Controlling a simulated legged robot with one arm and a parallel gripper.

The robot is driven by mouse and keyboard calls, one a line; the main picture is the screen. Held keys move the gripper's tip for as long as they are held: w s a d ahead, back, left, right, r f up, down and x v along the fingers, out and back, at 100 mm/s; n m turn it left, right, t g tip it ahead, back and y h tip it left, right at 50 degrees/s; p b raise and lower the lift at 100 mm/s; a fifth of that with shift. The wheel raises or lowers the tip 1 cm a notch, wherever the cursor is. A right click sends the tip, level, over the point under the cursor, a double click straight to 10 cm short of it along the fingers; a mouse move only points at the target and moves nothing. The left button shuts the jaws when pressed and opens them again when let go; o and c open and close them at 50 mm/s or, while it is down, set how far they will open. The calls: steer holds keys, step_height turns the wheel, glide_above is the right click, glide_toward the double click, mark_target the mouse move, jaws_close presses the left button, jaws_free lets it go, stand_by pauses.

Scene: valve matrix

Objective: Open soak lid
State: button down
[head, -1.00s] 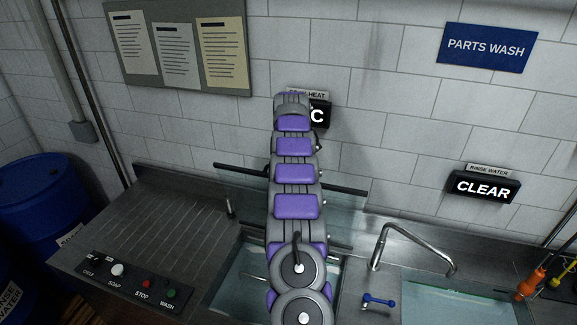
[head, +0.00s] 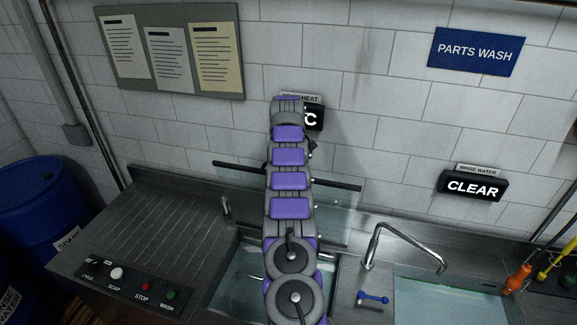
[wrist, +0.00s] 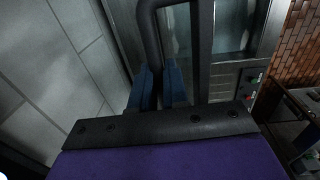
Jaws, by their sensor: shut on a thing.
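The soak lid (head: 336,208) is a clear glass panel with a long black bar along its upper edge. In the head view it stands raised and tilted above the soak tank (head: 238,280), behind my arm. My arm covers the middle of the lid and hides the gripper in that view. In the wrist view, my gripper (wrist: 160,86) shows two blue fingers close together at a black looped handle (wrist: 152,32). They are shut on this handle. The exact contact is partly hidden by the dark wrist plate.
A control panel (head: 130,282) with buttons sits front left, beside a ribbed drainboard (head: 170,220). A faucet (head: 405,240) and a blue-handled valve (head: 373,298) are by the rinse basin (head: 450,300) at right. The tiled wall is close behind.

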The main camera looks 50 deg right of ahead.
steer(key=shift+f, duration=0.2)
steer(key=c, duration=1.5)
jaws_free()
steer(key=o, duration=0.4)
steer(key=shift+w+d, duration=0.2)
steer(key=shift+w, duration=0.05)
steer(key=shift+s, duration=0.1)
steer(key=shift+a, duration=0.1)
